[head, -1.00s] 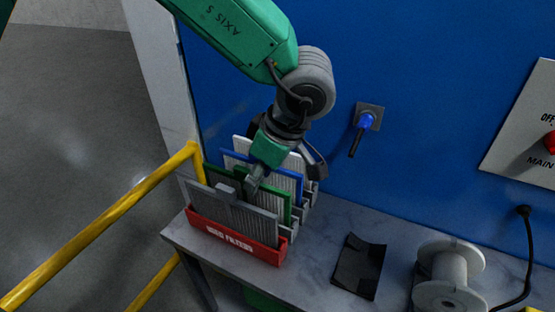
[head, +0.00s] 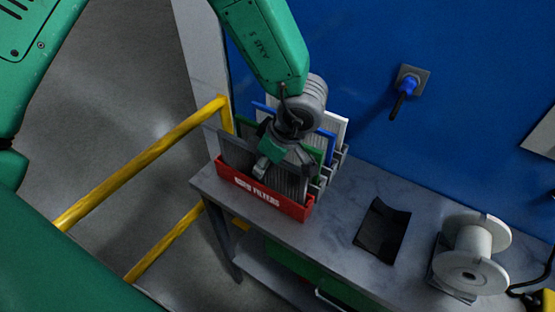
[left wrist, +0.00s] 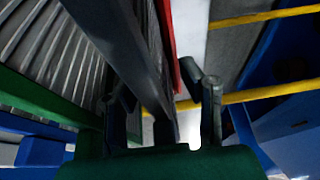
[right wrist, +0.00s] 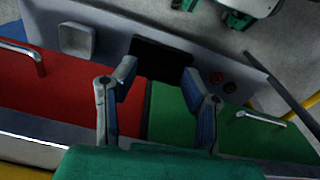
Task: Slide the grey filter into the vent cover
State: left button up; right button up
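The grey filter (head: 238,152) stands upright at the front of the red used-filters bin (head: 262,199), with green, blue and white framed filters behind it. My left gripper (head: 270,166) is over the bin at the grey filter and hides part of it. In the left wrist view its fingers (left wrist: 165,102) are apart, with a dark grey plate edge (left wrist: 142,62) between them and a gap beside the right finger. My right gripper (right wrist: 158,85) is open and empty, above red and green panels. I cannot make out the vent cover in any view.
A dark curved sheet (head: 383,230) and a white spool (head: 472,253) are on the grey bench (head: 340,215), right of the bin. Yellow rails (head: 150,158) stand to the left. Bare bench lies between bin and sheet.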

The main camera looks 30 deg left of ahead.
pick_arm(q)
jog(key=shift+a, duration=0.2)
jog(key=shift+d, duration=0.4)
jog(key=c, duration=0.7)
jog(key=shift+d+r, duration=0.2)
jog(key=shift+d, duration=0.75)
grip_shut()
jog(key=shift+a, duration=0.2)
jog(key=r+p, duration=0.2)
jog(key=p, duration=0.1)
jog(key=shift+a+r, duration=0.1)
jog(key=shift+a, duration=0.2)
pick_arm(e)
jog(key=r, duration=0.2)
jog(key=shift+d+r, duration=0.3)
jog(key=shift+r, duration=0.1)
pick_arm(q)
jog(key=shift+d+r+p, duration=0.2)
jog(key=shift+r+p, duration=0.15)
jog(key=shift+p, duration=0.05)
pick_arm(e)
jog(key=shift+d+r, duration=0.15)
jog(key=shift+r, duration=0.25)
